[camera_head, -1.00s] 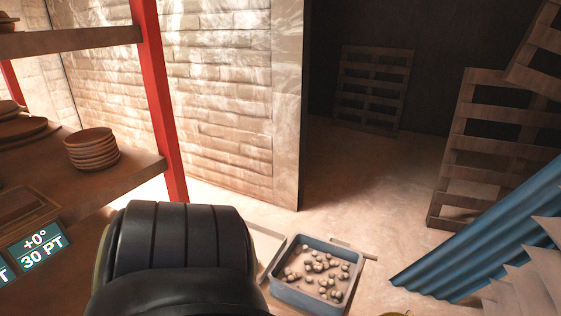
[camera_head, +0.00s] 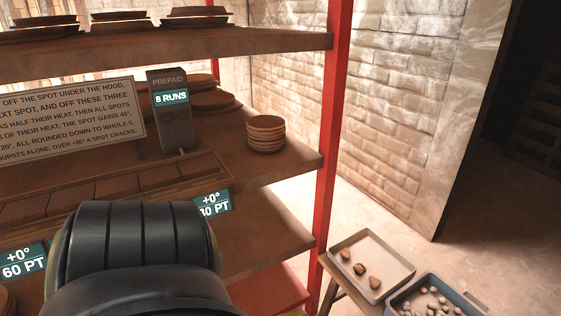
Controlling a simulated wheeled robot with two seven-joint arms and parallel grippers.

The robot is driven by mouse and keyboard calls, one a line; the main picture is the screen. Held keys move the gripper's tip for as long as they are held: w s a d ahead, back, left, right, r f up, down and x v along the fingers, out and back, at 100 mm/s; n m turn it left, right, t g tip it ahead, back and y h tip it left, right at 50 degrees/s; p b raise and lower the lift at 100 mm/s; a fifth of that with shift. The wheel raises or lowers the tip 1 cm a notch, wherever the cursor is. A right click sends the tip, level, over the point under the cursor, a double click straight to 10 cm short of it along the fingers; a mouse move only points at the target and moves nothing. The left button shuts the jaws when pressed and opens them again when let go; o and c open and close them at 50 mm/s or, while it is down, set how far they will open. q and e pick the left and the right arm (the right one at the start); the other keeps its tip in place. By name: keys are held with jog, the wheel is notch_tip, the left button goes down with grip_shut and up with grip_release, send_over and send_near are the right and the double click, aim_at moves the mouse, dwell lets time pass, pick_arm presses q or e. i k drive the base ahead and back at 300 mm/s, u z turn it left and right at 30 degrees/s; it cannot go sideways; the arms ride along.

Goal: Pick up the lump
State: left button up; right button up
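Three small brown lumps lie in a shallow pale tray (camera_head: 385,253) at the lower right of the head view. One lump (camera_head: 345,254) is at the left, one (camera_head: 359,268) in the middle and one (camera_head: 374,282) nearest the front right. I cannot tell which of them the task means. Neither of my grippers shows. A large black rounded part of mine covers the lower left and hides part of the shelf.
A blue-grey bin (camera_head: 400,309) of small pale pieces stands right of the tray. A shelf with a red post (camera_head: 333,130) holds stacked brown discs (camera_head: 266,134), a grey "8 RUNS" box (camera_head: 168,115) and a text sign (camera_head: 72,121). Open floor (camera_head: 480,235) lies at the right.

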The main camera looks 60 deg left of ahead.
aim_at(345, 254)
jog(key=u, duration=2.05)
jog(key=k, duration=0.75)
jog(key=z, duration=0.4)
jog(key=i, duration=0.55)
jog(key=z, duration=0.05)
